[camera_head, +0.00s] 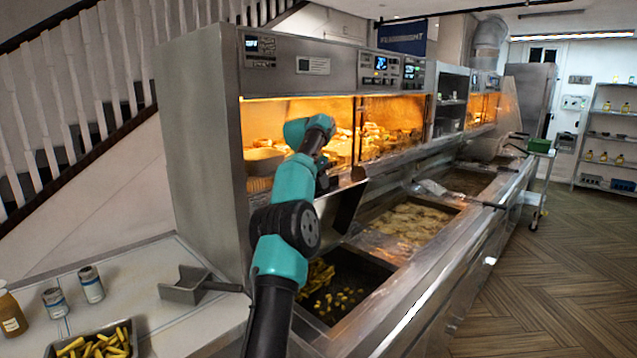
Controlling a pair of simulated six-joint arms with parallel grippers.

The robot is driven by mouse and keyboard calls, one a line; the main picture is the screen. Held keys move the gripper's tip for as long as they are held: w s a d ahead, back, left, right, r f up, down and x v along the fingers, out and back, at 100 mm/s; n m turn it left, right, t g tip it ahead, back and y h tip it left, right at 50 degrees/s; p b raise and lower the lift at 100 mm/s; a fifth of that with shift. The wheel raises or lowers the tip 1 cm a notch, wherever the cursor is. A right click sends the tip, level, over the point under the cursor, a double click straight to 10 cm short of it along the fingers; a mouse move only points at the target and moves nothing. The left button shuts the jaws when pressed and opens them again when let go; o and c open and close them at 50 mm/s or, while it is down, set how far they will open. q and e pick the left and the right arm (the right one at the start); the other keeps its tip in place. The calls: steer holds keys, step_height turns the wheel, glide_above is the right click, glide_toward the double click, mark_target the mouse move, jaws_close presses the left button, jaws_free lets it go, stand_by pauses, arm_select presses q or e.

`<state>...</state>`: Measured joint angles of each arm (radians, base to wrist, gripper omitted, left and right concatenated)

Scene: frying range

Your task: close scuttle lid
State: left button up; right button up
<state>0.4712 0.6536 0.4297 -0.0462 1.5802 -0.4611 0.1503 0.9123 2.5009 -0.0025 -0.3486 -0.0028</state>
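A steel flap (344,207), which looks like the scuttle lid, stands tilted up at the back of the near dark well (368,272). A small dark knob or handle (358,173) shows at its upper edge. Loose chips lie in the well, which is uncovered. My teal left arm rises in front of the well and hides part of it and of the flap. My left gripper (325,182) points down at the left of the flap's top; its fingers are small and dark, and I cannot tell whether they touch it. My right gripper is out of view.
A lit heated cabinet (310,64) stands behind the wells. A basin of fried food (410,222) lies beyond. On the left counter are a metal scoop (183,289), two jars (91,284), a bottle (10,313) and a chip tray (137,343).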

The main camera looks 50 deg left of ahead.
arm_select(q)
jaws_close()
steer(key=shift+d, duration=0.25)
